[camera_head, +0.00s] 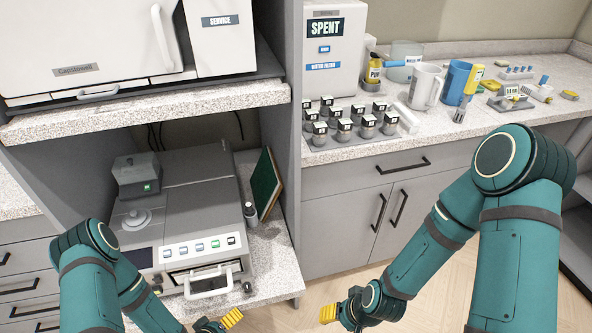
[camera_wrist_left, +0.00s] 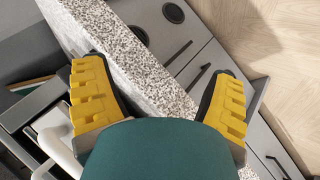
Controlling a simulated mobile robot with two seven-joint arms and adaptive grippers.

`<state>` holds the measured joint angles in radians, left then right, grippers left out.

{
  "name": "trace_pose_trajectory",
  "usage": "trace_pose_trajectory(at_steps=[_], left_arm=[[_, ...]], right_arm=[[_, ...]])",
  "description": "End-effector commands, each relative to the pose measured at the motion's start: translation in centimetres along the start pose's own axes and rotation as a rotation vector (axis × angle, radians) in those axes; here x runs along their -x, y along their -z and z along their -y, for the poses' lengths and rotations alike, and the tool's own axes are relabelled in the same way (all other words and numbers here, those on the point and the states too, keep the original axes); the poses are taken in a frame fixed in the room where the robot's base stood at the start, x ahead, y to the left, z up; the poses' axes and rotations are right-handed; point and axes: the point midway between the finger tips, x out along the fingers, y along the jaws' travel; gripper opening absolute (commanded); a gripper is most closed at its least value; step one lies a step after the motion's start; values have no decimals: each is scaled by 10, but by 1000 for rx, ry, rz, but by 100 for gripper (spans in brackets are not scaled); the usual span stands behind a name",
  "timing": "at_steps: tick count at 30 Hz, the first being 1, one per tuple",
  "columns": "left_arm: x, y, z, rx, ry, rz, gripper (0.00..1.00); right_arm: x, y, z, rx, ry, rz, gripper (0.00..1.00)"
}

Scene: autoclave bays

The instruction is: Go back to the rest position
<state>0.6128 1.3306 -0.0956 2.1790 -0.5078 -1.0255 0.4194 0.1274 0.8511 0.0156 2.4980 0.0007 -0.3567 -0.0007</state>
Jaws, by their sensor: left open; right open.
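My right gripper (camera_head: 341,303) is open and empty over the floor, in front of the lower cabinets. My left gripper (camera_head: 220,321) is at the bottom edge of the head view, in front of the bench that bears the grey machine, and only partly in frame. In the left wrist view, its two yellow fingers (camera_wrist_left: 158,100) are wide apart with nothing held between them. The speckled bench edge and grey drawer fronts show behind them.
A grey benchtop machine (camera_head: 185,205) with a front handle (camera_head: 209,281) stands in the bay near my left arm. A white autoclave (camera_head: 90,45) sits on the shelf above. The right counter (camera_head: 465,125) holds several jars, mugs and a SPENT box (camera_head: 333,50). Floor (camera_head: 325,292) shows between my arms.

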Motion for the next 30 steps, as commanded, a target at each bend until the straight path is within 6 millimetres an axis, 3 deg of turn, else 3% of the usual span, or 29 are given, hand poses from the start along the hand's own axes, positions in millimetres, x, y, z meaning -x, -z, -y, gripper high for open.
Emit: trace_pose_trajectory(at_steps=[3, 12, 18, 21, 30], left_arm=[[26, -21, -31, -119, 117, 183, 85], [118, -89, -81, -309, 264, 606, 85], [113, -62, -133, -441, 194, 525, 85], [113, -56, -148, -475, 172, 502, 85], [113, -54, -153, -485, 164, 493, 85]], right_arm=[[0, 0, 0, 0, 0, 0, 53], [0, 0, 0, 0, 0, 0, 53], [0, 0, 0, 0, 0, 0, 53], [0, 0, 0, 0, 0, 0, 53], [0, 0, 0, 0, 0, 0, 53]])
